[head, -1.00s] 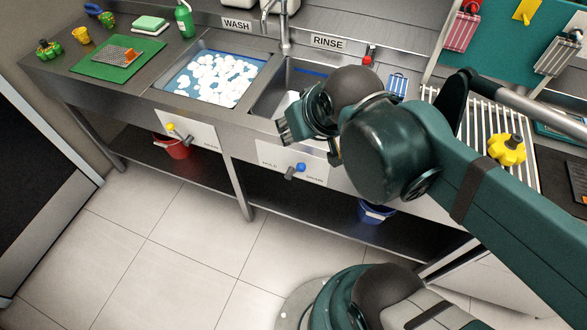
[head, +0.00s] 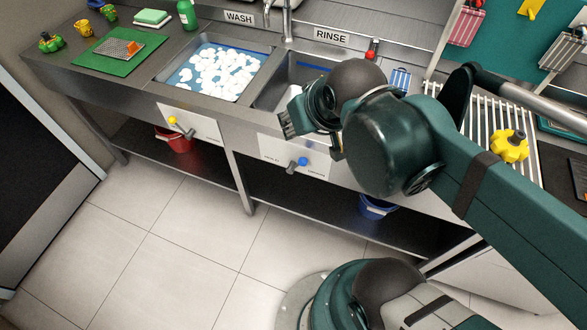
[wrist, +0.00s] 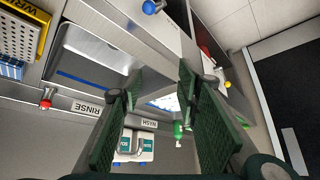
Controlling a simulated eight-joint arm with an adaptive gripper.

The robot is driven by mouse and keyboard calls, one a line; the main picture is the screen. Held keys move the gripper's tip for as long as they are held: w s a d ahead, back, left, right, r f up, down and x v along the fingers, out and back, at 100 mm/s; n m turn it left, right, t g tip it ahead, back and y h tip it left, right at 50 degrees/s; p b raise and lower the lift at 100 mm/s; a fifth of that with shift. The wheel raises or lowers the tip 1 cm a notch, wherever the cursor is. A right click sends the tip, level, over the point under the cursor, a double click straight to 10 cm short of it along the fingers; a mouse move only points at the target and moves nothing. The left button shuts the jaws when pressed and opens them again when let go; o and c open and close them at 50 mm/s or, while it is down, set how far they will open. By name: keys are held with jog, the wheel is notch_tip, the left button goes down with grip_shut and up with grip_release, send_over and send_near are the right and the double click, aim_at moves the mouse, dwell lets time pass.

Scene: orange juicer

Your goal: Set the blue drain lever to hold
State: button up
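The blue drain lever (head: 303,161) is on a white panel (head: 270,149) on the counter front, below the rinse basin (head: 270,97). Its blue knob points right, toward the drain side; the hold label is at the panel's left. In the wrist view the blue knob (wrist: 149,7) shows at the top edge, beyond my fingers and apart from them. My gripper (wrist: 158,84) is open, with nothing between its fingers. In the head view my gripper (head: 289,121) is above and slightly left of the lever, by the basin's front edge.
A yellow-knobbed lever (head: 173,120) is on another panel to the left. A red bucket (head: 178,143) and a blue bucket (head: 376,208) stand on the lower shelf. A red-topped tap or bottle (wrist: 45,102) is behind the rinse basin. The floor in front is clear.

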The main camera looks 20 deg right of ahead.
jog(key=c, duration=0.3)
jog(key=m+g+p, duration=0.3)
jog(key=g+p, duration=0.2)
send_over(304, 159)
jog(key=shift+y, duration=0.4)
jog(key=shift+s+x, duration=0.25)
jog(key=shift+x, duration=1.5)
jog(key=shift+s+x, duration=0.25)
jog(key=shift+x, duration=1.45)
jog(key=shift+s+x, duration=0.25)
jog(key=shift+x, duration=1.5)
jog(key=shift+s+d+f+m+g, duration=0.1)
jog(key=shift+d+f+m+g, duration=0.15)
jog(key=shift+f, duration=0.25)
jog(key=shift+s+d+f+m+g, duration=0.1)
jog(key=shift+s+f+g, duration=0.05)
jog(key=shift+f+g, duration=0.3)
jog(key=shift+s+d+f+m+g, duration=0.1)
jog(key=shift+d+f+m+g, duration=0.1)
jog(key=shift+f, duration=0.35)
jog(key=shift+f, duration=0.1)
jog(key=shift+w+a+f+b, duration=0.1)
jog(key=shift+f+b, duration=0.3)
jog(key=shift+f, duration=0.85)
jog(key=shift+s+a+f+b, duration=0.15)
jog(key=shift+f+b, duration=0.2)
jog(key=shift+f, duration=0.95)
jog(key=shift+w+a+f+b, duration=0.15)
jog(key=shift+f+b, duration=0.25)
jog(key=shift+f, duration=0.85)
